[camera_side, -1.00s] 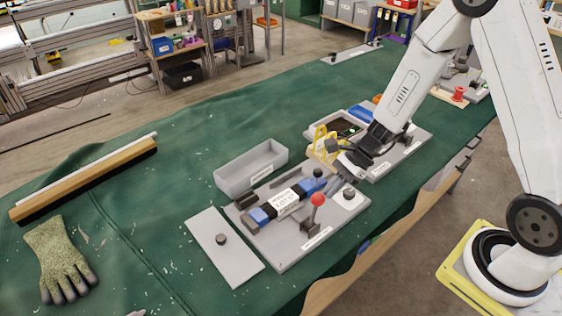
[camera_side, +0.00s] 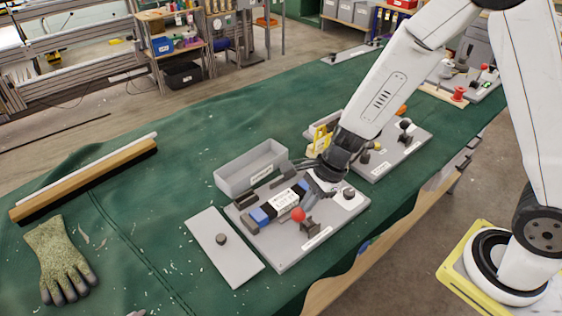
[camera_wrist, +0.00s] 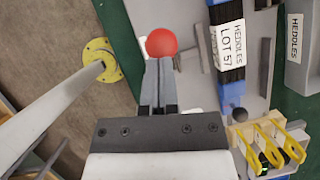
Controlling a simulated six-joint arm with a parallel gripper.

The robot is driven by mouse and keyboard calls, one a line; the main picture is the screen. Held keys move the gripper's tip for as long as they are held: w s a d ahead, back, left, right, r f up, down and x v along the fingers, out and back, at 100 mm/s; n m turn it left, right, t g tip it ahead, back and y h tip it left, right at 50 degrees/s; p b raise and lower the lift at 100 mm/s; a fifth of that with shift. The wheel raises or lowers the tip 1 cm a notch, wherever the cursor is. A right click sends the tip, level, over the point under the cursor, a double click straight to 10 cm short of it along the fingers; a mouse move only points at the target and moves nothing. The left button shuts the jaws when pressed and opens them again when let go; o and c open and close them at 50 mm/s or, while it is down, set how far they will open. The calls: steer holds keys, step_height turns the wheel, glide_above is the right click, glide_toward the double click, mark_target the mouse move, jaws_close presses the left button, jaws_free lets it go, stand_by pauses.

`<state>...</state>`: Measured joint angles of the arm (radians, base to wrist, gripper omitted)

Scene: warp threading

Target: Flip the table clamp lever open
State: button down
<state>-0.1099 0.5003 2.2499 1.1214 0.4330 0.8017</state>
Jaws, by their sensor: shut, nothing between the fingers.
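The table clamp lever has a red ball knob (camera_side: 298,214) and a dark bracket (camera_side: 307,229) on the grey base plate (camera_side: 278,254). The lever leans to the left in the side view, its knob low beside the labelled bundle. My gripper (camera_side: 318,200) is down at the lever, just right of the knob. In the wrist view the closed fingers (camera_wrist: 158,72) point straight at the red knob (camera_wrist: 161,43), which is at or just beyond the tips. I cannot tell whether they touch. The lever's shaft is hidden there behind the fingers.
A blue and black bundle labelled heddles (camera_side: 283,200) lies on the plate behind the lever. A grey tray (camera_side: 250,168) stands behind it, and a plate with a black knob (camera_side: 221,240) lies to the left. A yellow rack (camera_side: 321,140) is near the forearm.

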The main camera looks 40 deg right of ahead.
steer(key=shift+a+f, duration=0.1)
steer(key=shift+a, duration=0.35)
stand_by(0.4)
steer(key=a+v, duration=0.1)
steer(key=v, duration=1.2)
steer(key=shift+a+r, duration=0.35)
steer(key=shift+a, duration=0.05)
steer(key=shift+s, duration=0.15)
